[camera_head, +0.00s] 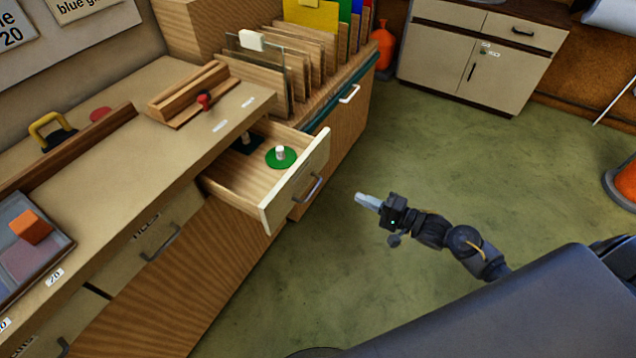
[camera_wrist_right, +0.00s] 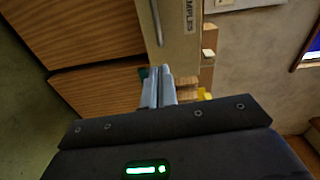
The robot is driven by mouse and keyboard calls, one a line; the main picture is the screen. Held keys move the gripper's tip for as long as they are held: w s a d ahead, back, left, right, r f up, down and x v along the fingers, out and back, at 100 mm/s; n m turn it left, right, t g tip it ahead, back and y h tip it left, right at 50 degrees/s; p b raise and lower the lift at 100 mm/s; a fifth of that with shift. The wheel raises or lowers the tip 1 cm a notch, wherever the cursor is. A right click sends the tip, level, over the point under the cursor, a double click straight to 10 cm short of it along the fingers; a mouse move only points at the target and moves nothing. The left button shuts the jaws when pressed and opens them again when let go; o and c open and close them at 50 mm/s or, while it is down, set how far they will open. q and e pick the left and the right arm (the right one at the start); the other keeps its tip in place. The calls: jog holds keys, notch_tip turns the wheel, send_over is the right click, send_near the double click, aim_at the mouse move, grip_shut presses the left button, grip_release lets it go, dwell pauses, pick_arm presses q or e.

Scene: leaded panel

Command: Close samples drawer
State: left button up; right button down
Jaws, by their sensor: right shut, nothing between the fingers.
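The samples drawer (camera_head: 246,187) stands pulled out from the wooden counter in the head view. It has a cream front with a grey bar handle (camera_head: 309,187). A green disc with a white knob (camera_head: 281,156) and a dark piece lie inside it. My right gripper (camera_head: 361,199) is shut and empty, to the right of the drawer front and apart from it in the head view. In the right wrist view the closed fingers (camera_wrist_right: 158,75) point towards the drawer front (camera_wrist_right: 180,30), which carries a label reading "MPLES". My left gripper is not in view.
An orange cone (camera_head: 624,184) stands at the far right.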

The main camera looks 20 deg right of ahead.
notch_tip(320, 180, up, 2)
jog(key=y, duration=0.1)
jog(key=p, duration=0.1)
send_near(308, 172)
jog(key=x, duration=0.5)
jog(key=shift+w+a, duration=0.2)
jog(key=shift+w, duration=0.15)
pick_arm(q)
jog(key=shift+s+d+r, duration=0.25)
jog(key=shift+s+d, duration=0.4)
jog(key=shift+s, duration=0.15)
pick_arm(e)
jog(key=shift+w+a+f, duration=0.1)
jog(key=shift+w+a, duration=0.25)
jog(key=shift+w, duration=0.05)
jog(key=shift+w, duration=0.1)
